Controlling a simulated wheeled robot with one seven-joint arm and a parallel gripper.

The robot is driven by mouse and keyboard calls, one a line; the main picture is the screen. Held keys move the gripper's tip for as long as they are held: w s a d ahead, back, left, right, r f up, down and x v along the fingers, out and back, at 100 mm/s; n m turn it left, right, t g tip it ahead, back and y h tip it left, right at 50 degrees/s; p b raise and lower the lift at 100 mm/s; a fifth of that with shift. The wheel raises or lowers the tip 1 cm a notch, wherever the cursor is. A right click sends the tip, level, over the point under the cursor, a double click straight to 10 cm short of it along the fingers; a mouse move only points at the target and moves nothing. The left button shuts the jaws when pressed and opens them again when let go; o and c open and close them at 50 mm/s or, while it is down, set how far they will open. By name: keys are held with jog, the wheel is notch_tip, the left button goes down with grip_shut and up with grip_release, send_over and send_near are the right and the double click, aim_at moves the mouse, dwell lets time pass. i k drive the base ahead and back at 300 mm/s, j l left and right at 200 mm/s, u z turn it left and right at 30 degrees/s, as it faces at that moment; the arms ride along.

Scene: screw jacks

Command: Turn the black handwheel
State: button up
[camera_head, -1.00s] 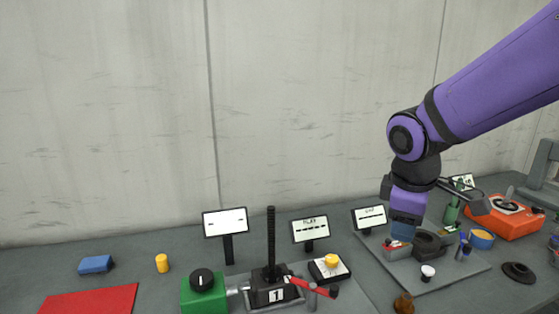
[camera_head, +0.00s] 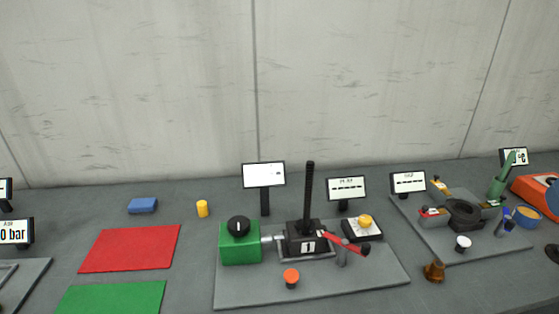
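A black round handwheel (camera_head: 238,226) with a white mark sits on top of a green box (camera_head: 240,250). A grey shaft (camera_head: 272,239) runs from the box to a black screw jack (camera_head: 306,235) with an upright black spindle (camera_head: 309,190). A red lever (camera_head: 345,241) with a dark end slants out of the jack to the right. These stand on a grey plate (camera_head: 380,282). A second black round part (camera_head: 465,213) lies at the right station. My gripper is out of view.
An orange-red button (camera_head: 291,277) stands in front of the jack. A yellow button (camera_head: 365,221) sits on a box behind the lever. A blank display (camera_head: 264,176) stands behind. Red (camera_head: 131,249) and green (camera_head: 115,298) mats lie left. A brown piece (camera_head: 434,271) stands right of the plate.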

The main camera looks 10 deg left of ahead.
aim_at(239, 226)
jog(key=j+u, duration=0.25)
jog(key=u, duration=0.2)
jog(key=i+j+u, duration=0.15)
jog(key=u, duration=0.3)
